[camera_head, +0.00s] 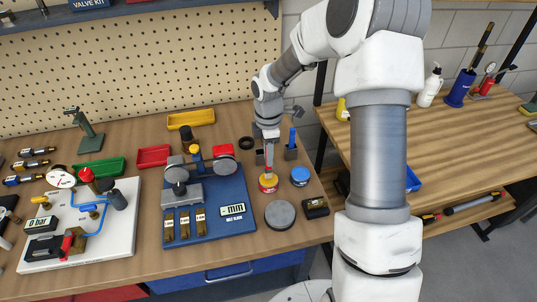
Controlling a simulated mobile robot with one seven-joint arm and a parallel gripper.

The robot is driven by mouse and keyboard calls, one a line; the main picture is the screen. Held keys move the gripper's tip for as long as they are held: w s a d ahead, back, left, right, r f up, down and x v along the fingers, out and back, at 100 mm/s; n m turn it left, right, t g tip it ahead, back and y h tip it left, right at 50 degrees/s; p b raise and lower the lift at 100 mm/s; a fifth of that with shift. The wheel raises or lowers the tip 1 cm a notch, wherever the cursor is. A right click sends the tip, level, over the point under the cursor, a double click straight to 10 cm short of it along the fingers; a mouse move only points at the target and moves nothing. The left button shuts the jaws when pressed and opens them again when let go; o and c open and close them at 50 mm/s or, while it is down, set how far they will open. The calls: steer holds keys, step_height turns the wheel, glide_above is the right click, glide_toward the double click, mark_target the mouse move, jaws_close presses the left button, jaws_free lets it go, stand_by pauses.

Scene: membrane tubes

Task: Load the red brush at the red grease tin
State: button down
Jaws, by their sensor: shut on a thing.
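My gripper (268,143) points down above the right part of the workbench and is shut on a thin upright brush (269,160). A blue tin (300,176) stands just right of the red one.
A blue-handled brush (292,138) stands in a dark holder behind the tins. A grey round disc (280,214) and a black box (316,208) lie in front. The blue gauge board (210,226) is close on the left. Red (154,157) and yellow (191,119) trays stand farther back.

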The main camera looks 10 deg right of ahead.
steer(key=shift+f+b, duration=0.3)
steer(key=shift+f, duration=0.3)
stand_by(1.3)
steer(key=shift+r, duration=0.1)
steer(key=shift+r+p, duration=2.9)
steer(key=shift+r, duration=0.6)
steer(key=shift+f, duration=0.1)
steer(key=s+f+m+b, duration=0.1)
steer(key=s+m, duration=0.5)
steer(key=m, duration=1.2)
steer(key=shift+s+f, duration=0.2)
steer(key=shift+f, duration=0.5)
